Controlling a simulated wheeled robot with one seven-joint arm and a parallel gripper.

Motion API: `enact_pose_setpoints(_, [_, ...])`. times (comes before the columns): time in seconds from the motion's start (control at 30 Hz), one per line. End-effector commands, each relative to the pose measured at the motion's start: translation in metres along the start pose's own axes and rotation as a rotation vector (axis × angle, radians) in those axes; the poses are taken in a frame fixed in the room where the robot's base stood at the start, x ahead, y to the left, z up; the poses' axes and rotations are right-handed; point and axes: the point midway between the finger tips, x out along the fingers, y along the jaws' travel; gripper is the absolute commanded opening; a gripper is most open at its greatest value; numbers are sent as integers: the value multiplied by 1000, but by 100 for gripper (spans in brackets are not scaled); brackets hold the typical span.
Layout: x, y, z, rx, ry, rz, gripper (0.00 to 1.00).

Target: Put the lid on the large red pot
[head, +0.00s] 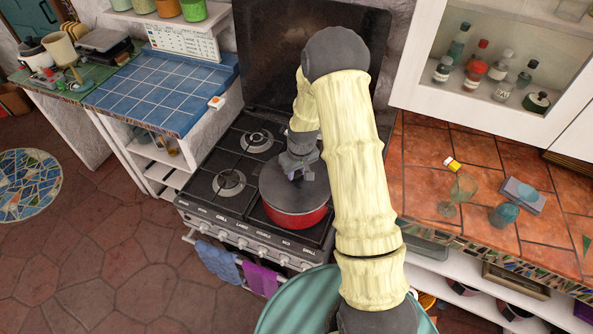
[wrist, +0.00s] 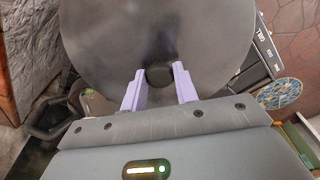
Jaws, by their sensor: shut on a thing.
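The large red pot (head: 296,217) stands on the front right part of the stove. A dark grey round lid (head: 272,183) lies over the pot's top in the head view; whether it is fully seated on the rim I cannot tell. In the wrist view the lid (wrist: 205,35) fills the upper middle, with its black knob (wrist: 159,75) between my purple fingers. My gripper (head: 297,172) is shut on the knob from above, and it also shows in the wrist view (wrist: 158,82). My arm hides the right side of the pot.
The black stove (head: 203,187) has bare burners left of and behind the pot. A blue tiled counter (head: 160,88) is to the left. The orange tiled counter (head: 440,140) at right holds a glass (head: 460,190) and a blue cup (head: 503,215). Towels (head: 217,262) hang in front.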

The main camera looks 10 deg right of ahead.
Motion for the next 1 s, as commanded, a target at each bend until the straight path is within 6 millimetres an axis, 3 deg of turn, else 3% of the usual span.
enact_pose_setpoints(1.0, [8,-1,0,-1,1,0,0])
